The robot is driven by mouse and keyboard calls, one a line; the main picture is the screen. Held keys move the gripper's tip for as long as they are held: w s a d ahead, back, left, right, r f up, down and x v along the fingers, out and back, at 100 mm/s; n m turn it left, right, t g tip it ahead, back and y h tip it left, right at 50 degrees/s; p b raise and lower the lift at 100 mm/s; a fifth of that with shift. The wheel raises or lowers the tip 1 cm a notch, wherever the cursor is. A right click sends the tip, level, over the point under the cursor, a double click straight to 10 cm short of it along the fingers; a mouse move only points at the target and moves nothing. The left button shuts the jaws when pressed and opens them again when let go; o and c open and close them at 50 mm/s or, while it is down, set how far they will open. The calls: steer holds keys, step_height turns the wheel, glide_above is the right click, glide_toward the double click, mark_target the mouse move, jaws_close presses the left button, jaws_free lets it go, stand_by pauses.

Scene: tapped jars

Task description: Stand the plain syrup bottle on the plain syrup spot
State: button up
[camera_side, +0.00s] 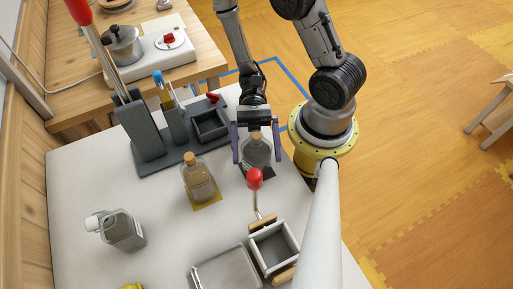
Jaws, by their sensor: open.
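My gripper (256,158) is open, pointing down, with one finger on each side of a clear bottle (257,152) with a cork-coloured top and dark contents. This bottle stands upright on or by a dark patch (262,172), mostly hidden under it. A second corked bottle (199,184), with brownish contents, stands on a yellow spot (208,204) to the left. A third bottle (124,233), with a white top and grey contents, is at the lower left. I cannot tell which is the plain syrup bottle, nor which spot is the plain syrup one.
A dark grey rack (144,130) with tools and a small bin stands behind. A metal tray (226,274) and a box with wooden handles (273,250) are at the front. A red-knobbed rod (255,180) rises near my gripper. The white table's left part is mostly clear.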

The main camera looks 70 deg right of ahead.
steer(key=shift+w+d, duration=0.1)
steer(key=shift+d, duration=0.05)
steer(key=shift+v, duration=3.85)
steer(key=shift+d, duration=0.1)
steer(key=v, duration=1.3)
steer(key=shift+w+d, duration=0.2)
steer(key=shift+d, duration=0.05)
